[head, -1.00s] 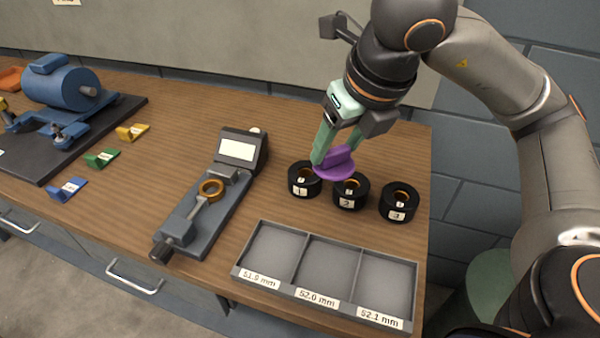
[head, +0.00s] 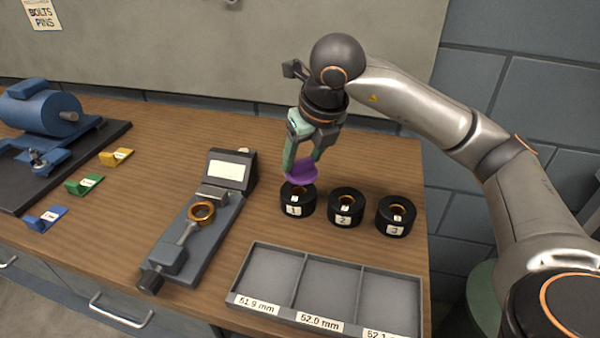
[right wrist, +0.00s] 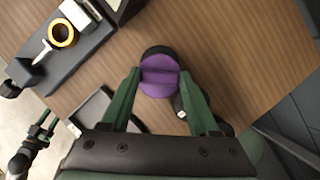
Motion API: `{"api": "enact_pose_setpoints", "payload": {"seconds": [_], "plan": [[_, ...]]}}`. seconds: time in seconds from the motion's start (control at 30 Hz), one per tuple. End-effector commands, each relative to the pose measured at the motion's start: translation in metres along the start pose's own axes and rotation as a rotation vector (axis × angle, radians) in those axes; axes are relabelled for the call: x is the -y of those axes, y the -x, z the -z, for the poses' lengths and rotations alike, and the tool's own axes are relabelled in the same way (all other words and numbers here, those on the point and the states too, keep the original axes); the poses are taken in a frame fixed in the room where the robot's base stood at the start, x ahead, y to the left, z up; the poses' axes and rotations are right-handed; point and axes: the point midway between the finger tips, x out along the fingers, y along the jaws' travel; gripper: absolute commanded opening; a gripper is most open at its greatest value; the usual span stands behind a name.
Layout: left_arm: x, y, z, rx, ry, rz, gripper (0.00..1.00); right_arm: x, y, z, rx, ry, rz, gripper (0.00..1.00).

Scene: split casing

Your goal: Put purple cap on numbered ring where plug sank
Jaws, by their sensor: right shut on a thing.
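The purple cap (head: 301,172) is held by my right gripper (head: 303,164), which is shut on it. In the right wrist view the cap (right wrist: 159,77) sits between the two green fingers. The cap is over the ring numbered 1 (head: 297,204), at its back edge; I cannot tell whether they touch. The ring numbered 2 (head: 345,210) and the ring numbered 3 (head: 396,219) stand to the right.
A grey three-compartment tray (head: 323,318) with size labels stands in front of the rings. A measuring device (head: 195,238) with an orange ring (head: 201,211) lies to the left. A blue motor (head: 43,108) and coloured blocks are farther left.

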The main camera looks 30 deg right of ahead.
Motion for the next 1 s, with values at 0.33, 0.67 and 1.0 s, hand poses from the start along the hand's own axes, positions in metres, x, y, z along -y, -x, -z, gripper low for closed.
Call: {"api": "enact_pose_setpoints", "payload": {"seconds": [0.33,0.67,1.0], "plan": [[0.001,-0.001,0.001,-0.003,-0.003,0.001,0.5,0.003,-0.038,0.0,-0.004,0.001,0.001,0.08],[0.001,-0.001,0.001,-0.002,-0.003,0.001,0.5,0.002,-0.051,0.004,0.001,0.0,-0.001,0.08],[0.001,-0.004,-0.003,0.005,-0.003,0.0,0.5,0.002,-0.054,0.006,0.0,0.0,-0.001,0.75]]}}
